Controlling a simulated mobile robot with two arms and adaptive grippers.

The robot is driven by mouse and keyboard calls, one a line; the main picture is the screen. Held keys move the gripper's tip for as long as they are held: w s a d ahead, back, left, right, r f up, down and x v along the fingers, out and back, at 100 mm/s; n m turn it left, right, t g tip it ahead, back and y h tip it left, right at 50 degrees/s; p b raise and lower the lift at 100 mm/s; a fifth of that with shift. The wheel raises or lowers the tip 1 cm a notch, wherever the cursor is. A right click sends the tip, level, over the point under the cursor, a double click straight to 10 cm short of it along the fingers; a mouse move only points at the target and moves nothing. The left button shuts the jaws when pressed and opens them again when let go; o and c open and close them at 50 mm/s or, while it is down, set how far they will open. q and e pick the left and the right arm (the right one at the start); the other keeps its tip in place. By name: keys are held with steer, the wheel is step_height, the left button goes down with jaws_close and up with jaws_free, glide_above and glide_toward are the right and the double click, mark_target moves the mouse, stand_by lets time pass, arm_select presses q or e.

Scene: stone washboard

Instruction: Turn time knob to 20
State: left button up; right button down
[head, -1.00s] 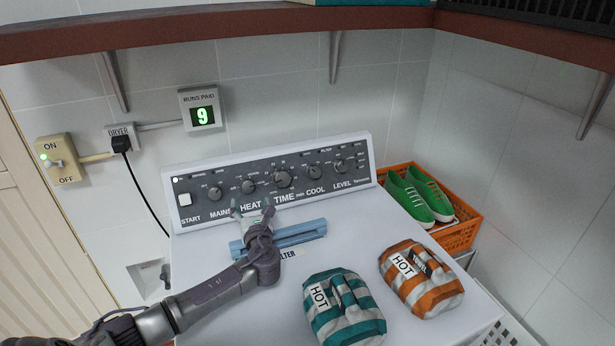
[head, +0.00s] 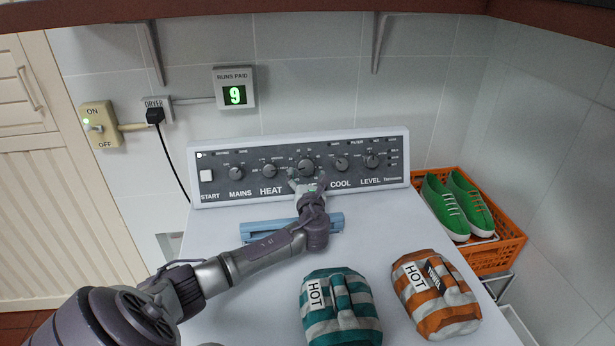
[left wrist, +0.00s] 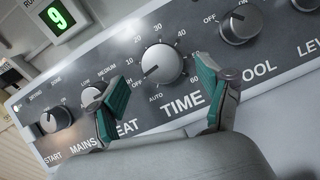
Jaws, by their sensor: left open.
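The number 20 stands above the knob. In the head view the TIME knob (head: 307,167) is partly covered by my left gripper (head: 307,181). The left gripper (left wrist: 160,83) is open and empty, its green-padded fingers to the left and right of the knob, apart from it in the picture. My right gripper is not in view.
Other knobs flank it: HEAT (head: 269,171) to the left, COOL (head: 341,161) to the right. An orange crate (head: 497,260) holds green shoes.

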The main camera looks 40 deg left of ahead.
mark_target(306, 168)
arm_select(q)
steer(key=shift+f+b+x, duration=0.25)
steer(key=shift+b+x, duration=0.35)
steer(key=shift+x, duration=0.65)
steer(key=shift+w+a+r, duration=0.1)
steer(key=shift+w+a, duration=0.05)
steer(key=shift+w, duration=0.15)
steer(key=shift+a+r, duration=0.1)
steer(key=shift+r, duration=0.05)
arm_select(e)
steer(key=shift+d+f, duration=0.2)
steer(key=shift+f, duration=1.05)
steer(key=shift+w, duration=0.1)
